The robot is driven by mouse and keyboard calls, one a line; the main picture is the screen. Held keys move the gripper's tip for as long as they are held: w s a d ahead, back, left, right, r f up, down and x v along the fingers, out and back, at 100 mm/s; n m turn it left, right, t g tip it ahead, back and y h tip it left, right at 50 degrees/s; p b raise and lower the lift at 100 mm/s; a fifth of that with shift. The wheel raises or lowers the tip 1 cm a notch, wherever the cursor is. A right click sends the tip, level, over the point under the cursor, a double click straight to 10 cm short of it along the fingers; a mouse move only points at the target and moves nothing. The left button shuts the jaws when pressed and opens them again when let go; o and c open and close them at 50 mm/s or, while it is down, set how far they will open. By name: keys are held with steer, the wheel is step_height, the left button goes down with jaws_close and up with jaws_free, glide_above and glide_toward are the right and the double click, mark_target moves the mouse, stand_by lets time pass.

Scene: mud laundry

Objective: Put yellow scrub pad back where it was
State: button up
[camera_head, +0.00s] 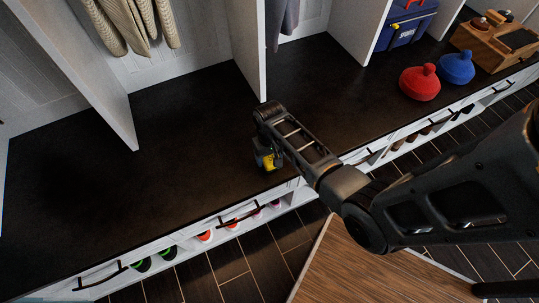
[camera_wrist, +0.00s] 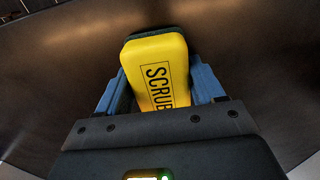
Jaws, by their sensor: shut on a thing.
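The yellow scrub pad (camera_wrist: 157,65) fills the middle of the wrist view, with dark "SCRUB" lettering on its face. My gripper (camera_wrist: 160,85) is shut on it, with a blue finger on each side. In the head view, the pad (camera_head: 268,161) is a small yellow patch at the end of my arm, partly hidden by my gripper (camera_head: 266,158). They are over the dark bench top (camera_head: 120,185), near its front edge. I cannot tell whether the pad touches the bench.
White upright dividers (camera_head: 249,45) split the bench. Clothes (camera_head: 135,22) hang at upper left. The bench's left part is clear. Shoes sit below.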

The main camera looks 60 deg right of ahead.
steer(key=shift+f, duration=0.15)
steer(key=o, duration=1.2)
step_height(320, 180, up, 12)
steer(key=p, duration=0.2)
steer(key=s+a+r+n+t+h, duration=0.2)
steer(key=s+a+r+n+t, duration=0.15)
steer(key=s+a+t, duration=0.6)
steer(key=s+a+r+n+t, duration=0.1)
steer(key=s+a+r, duration=0.2)
steer(key=r, duration=0.5)
steer(key=s+a+r+n+t+y, duration=0.1)
steer(key=s+a+r+t, duration=0.1)
steer(key=s+r, duration=0.4)
steer(key=s+a+r+n+t+y, duration=0.1)
steer(key=s+a+r, duration=0.3)
steer(key=r, duration=0.6)
steer(key=shift+s+r+t, duration=0.25)
steer(key=shift+s+t, duration=0.15)
steer(key=shift+t, duration=0.35)
